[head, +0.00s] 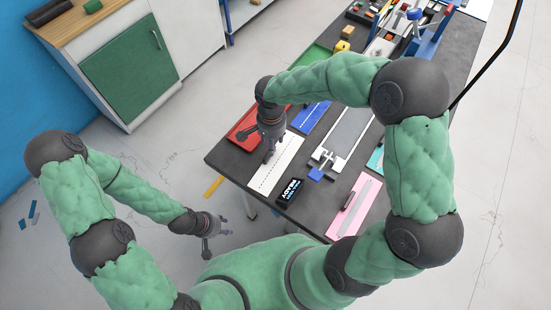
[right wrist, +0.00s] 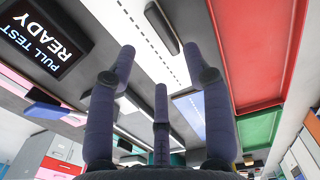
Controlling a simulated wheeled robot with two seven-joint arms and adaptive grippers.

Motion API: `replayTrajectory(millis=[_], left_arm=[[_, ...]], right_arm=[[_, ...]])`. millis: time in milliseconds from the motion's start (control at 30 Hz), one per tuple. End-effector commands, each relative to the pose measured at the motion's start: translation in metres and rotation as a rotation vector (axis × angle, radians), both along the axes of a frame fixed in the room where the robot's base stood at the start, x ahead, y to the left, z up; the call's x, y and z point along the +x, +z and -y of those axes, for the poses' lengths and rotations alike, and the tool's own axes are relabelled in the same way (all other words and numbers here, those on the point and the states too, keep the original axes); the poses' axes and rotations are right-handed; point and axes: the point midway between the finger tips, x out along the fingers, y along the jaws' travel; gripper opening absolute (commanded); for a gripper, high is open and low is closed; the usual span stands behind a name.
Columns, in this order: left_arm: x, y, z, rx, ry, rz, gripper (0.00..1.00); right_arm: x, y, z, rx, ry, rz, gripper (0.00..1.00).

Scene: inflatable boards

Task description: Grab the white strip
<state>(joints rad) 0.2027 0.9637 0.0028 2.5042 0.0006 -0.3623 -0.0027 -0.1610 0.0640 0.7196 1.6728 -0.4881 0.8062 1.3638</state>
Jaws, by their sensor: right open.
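The white strip (head: 274,172) lies flat on the dark table, with a dashed line along it. It also shows in the right wrist view (right wrist: 150,66), where a dark bar (right wrist: 161,27) lies across part of it. My right gripper (head: 268,154) is over the strip's far part, pointing down. Its fingers (right wrist: 160,75) are spread with nothing between them in the right wrist view. Whether they touch the strip I cannot tell. My left gripper (head: 222,226) is off the table's near left edge, with its fingers apart and empty.
A red tray (head: 243,127) lies left of the strip and a blue panel (head: 313,116) right of it. A black display (head: 290,192) reading "PULL TEST READY" stands by its near end. A pink board (head: 355,205) and a metal rig (head: 346,135) lie further right.

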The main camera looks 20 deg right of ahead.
Motion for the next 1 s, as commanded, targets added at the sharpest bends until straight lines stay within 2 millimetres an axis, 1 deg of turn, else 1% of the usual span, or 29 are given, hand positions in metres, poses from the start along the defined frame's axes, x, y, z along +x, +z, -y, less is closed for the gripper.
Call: replayTrajectory(millis=[33, 67, 267, 333, 500, 600, 700, 867, 967, 1000], left_arm=[[0.000, -0.003, 0.000, 0.000, 0.000, 0.001, 0.40], [0.000, -0.004, 0.000, 0.000, 0.000, 0.001, 0.40], [0.001, -0.007, 0.000, 0.000, 0.000, 0.001, 0.40], [0.001, -0.009, 0.000, 0.000, 0.000, 0.001, 0.40], [0.001, -0.018, 0.000, 0.000, 0.000, 0.001, 0.40], [0.001, -0.021, 0.000, 0.000, 0.000, 0.001, 0.40], [0.001, -0.021, 0.000, 0.000, 0.000, 0.001, 0.40], [0.001, -0.020, 0.000, 0.000, 0.000, 0.001, 0.40], [0.001, -0.020, 0.000, 0.000, 0.000, 0.001, 0.40], [0.001, -0.020, 0.000, 0.000, 0.000, 0.001, 0.40]], right_arm=[[0.000, -0.009, 0.001, -0.001, 0.000, -0.003, 0.50], [0.000, -0.013, 0.001, -0.001, 0.000, -0.001, 0.50], [0.001, -0.024, 0.001, 0.000, 0.000, 0.000, 0.50], [0.002, -0.031, 0.001, -0.001, 0.000, -0.002, 0.50], [0.004, -0.056, 0.002, -0.001, 0.000, -0.004, 0.50], [0.005, -0.067, 0.002, 0.001, -0.001, -0.001, 0.50], [0.005, -0.070, 0.002, 0.001, 0.000, 0.001, 0.50], [0.005, -0.069, 0.002, 0.001, 0.000, 0.001, 0.50], [0.005, -0.069, 0.002, 0.001, 0.000, 0.001, 0.25], [0.005, -0.069, 0.001, 0.001, 0.000, 0.001, 0.14]])
